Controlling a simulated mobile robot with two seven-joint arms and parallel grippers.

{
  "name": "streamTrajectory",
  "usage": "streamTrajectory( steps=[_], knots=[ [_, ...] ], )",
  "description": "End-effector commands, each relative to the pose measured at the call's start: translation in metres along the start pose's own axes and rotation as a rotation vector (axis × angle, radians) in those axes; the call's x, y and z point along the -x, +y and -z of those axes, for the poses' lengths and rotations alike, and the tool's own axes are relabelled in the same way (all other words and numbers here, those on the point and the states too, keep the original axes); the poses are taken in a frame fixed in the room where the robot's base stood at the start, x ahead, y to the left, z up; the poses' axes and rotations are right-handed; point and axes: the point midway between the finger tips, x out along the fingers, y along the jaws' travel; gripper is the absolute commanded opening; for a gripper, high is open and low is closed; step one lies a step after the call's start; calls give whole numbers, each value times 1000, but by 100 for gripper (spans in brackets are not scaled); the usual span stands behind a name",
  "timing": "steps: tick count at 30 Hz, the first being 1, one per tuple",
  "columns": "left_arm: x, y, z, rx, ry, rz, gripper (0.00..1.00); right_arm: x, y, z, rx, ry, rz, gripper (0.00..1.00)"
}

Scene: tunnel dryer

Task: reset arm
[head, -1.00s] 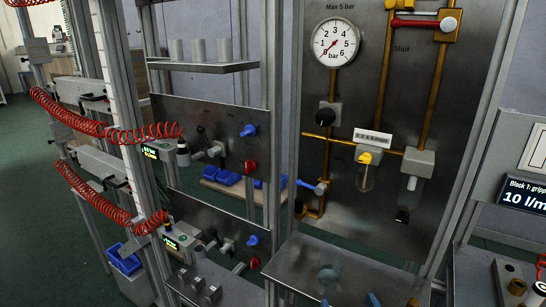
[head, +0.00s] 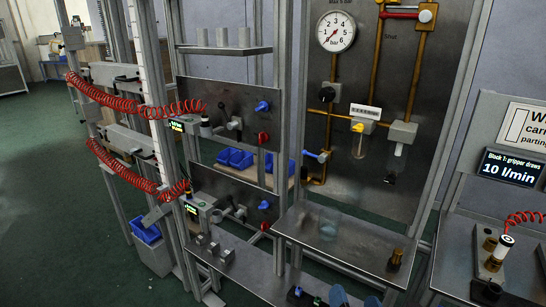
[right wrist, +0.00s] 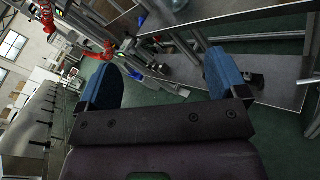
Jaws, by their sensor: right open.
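My right gripper (head: 355,298) shows at the bottom edge of the head view as two blue fingertips with a gap between them. In the right wrist view its two blue fingers (right wrist: 165,82) stand wide apart with nothing between them. Metal shelves and frame posts lie beyond the fingers there. My left gripper is not in view.
A metal shelf (head: 352,246) carries a clear bluish vessel (head: 328,228) and a brass fitting (head: 396,260). Above stand a pressure gauge (head: 336,32) and brass pipes. Red coiled hoses (head: 125,107) hang at left. A display (head: 511,168) stands at right.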

Motion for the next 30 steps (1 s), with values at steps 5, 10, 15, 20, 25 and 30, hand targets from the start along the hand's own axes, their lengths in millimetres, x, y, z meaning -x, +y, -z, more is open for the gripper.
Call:
streamTrajectory(
  steps=[5, 10, 15, 20, 25, 30],
  knots=[
    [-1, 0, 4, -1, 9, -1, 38, -3, -7, 7, -448, 55, 16, 91],
    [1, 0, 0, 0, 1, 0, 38, 0, -22, 17, -924, 100, 75, 91],
    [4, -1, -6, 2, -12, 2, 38, 11, -45, 31, -1428, 113, 178, 91],
    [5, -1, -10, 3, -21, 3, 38, 29, -72, 46, -1876, 77, 295, 91],
    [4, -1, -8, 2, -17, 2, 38, 64, -111, 65, -2304, -38, 440, 91],
    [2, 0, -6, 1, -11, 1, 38, 106, -148, 83, -2465, -172, 553, 91]
  ],
)
